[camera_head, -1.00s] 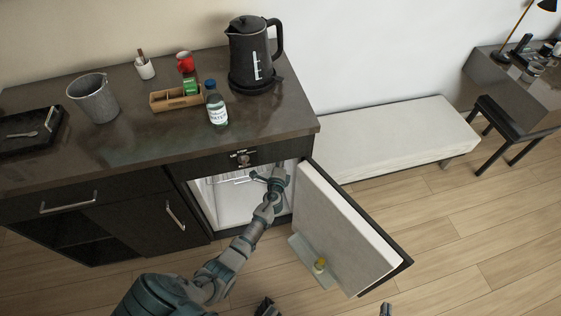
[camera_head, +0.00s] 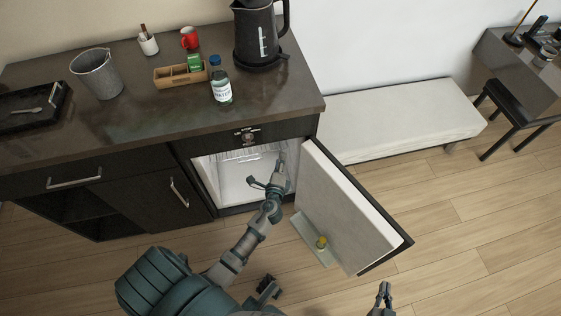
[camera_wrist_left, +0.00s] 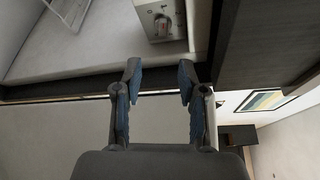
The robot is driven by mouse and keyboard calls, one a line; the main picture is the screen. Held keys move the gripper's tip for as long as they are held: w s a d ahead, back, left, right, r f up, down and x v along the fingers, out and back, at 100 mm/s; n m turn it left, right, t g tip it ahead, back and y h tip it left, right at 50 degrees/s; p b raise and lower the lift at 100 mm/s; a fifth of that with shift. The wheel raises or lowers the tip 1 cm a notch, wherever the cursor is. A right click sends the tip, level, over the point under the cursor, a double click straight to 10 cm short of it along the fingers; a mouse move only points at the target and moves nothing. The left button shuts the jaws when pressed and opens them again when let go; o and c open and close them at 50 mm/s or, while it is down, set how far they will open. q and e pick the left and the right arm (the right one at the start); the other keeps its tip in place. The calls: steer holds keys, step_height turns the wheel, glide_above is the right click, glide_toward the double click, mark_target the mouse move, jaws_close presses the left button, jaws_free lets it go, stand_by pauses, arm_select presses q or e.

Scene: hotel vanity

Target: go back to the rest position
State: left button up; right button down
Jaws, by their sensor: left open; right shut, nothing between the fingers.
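My left gripper (camera_head: 267,172) is open and empty at the front of the open minibar fridge (camera_head: 228,182), between its white interior and the open door (camera_head: 345,212). In the left wrist view its two fingers (camera_wrist_left: 159,74) stand apart with nothing between them, and a control box with a knob (camera_wrist_left: 161,22) shows beyond them. My right gripper (camera_head: 385,288) is low in the head view, right of the fridge door, over the floor. Its fingers are together and hold nothing.
The fridge door stands open to the right, with a yellow-capped item (camera_head: 322,242) on its shelf. The counter (camera_head: 150,120) above carries a kettle (camera_head: 256,35), water bottle (camera_head: 220,85) and bucket (camera_head: 97,75). A bench (camera_head: 400,118) stands behind. The wooden floor (camera_head: 470,240) at right is clear.

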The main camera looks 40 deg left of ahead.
stand_by(0.3)
